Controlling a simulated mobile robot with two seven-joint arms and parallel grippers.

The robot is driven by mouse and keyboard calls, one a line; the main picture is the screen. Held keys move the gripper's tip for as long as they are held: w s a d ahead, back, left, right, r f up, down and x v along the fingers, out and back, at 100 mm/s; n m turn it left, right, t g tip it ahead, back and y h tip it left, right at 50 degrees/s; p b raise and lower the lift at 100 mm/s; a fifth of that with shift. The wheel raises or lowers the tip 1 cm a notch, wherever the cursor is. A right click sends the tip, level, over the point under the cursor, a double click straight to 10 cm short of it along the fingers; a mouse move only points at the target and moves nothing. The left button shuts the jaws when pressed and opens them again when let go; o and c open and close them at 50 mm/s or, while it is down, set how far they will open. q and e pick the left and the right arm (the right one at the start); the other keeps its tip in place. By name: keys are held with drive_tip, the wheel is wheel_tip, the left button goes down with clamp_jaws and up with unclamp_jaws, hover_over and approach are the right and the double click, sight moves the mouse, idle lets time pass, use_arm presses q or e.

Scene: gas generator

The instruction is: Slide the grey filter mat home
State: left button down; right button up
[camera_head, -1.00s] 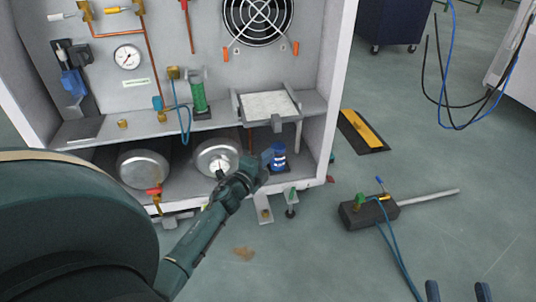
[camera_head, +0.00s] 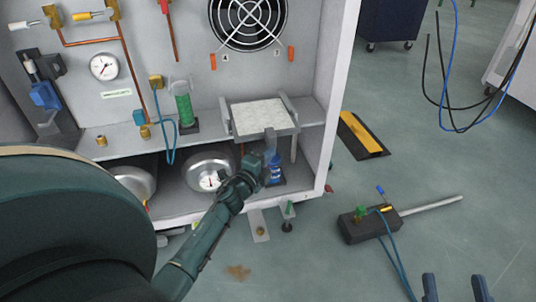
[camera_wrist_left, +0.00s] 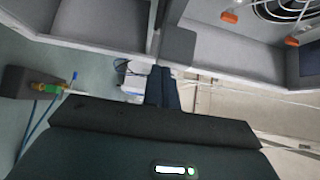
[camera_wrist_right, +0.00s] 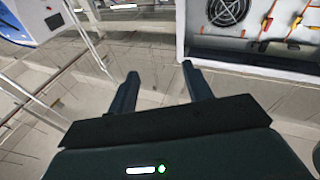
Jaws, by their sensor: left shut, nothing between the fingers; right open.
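The filter mat (camera_head: 258,116) is a pale grey speckled rectangle. It lies flat in a grey tray-like holder (camera_head: 226,112) with side rails, on the cabinet shelf under the fan. How far in it sits I cannot tell. My left gripper (camera_head: 269,148) is shut and empty just below and in front of the holder's front edge; whether it touches is unclear. Its closed fingers show in the left wrist view (camera_wrist_left: 162,88), with a grey block (camera_wrist_left: 178,46) just beyond the tips. My right gripper (camera_head: 455,288) is open and empty over the floor, low at the right; it also shows in its wrist view (camera_wrist_right: 158,85).
A round metal canister (camera_head: 207,168) is on the lower shelf. A green cylinder (camera_head: 185,106) stands left of the holder. A dark box with a rod (camera_head: 365,226) lies on the floor, right.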

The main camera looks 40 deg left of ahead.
idle(0.3)
use_arm(q)
drive_tip(key=shift+w+a+r+b, duration=0.1)
drive_tip(key=shift+w+a+b, duration=0.15)
drive_tip(key=shift+w+a, duration=0.6)
drive_tip(key=shift+w+a+b, duration=0.2)
drive_tip(key=shift+w+a, duration=0.4)
drive_tip(key=shift+a, duration=0.35)
use_arm(e)
drive_tip(key=shift+r, duration=0.15)
